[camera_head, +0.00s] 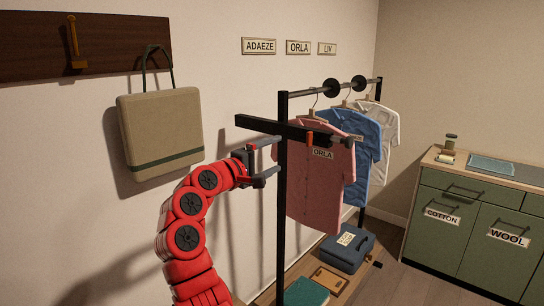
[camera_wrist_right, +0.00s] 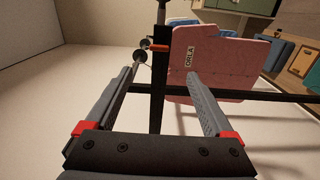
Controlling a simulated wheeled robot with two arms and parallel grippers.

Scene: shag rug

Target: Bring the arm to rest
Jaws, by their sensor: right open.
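My right arm (camera_head: 187,235) is red and rises from the bottom of the head view. Its gripper (camera_head: 277,155) is open, with its two fingers one above the other, beside the near black post of the clothes rack (camera_head: 281,220). In the right wrist view the open fingers (camera_wrist_right: 162,75) have a dark bar of the rack showing between them. I cannot tell whether they touch it. A pink shirt (camera_head: 318,185) labelled ORLA hangs just beyond; it also shows in the wrist view (camera_wrist_right: 225,65). My left gripper is out of view.
A blue shirt (camera_head: 367,135) and a white shirt (camera_head: 384,125) hang farther back. A beige bag (camera_head: 160,130) hangs from a wall hook at left. A blue case (camera_head: 345,250) and a teal book (camera_head: 306,293) lie below the rack. A green cabinet (camera_head: 465,245) stands at right.

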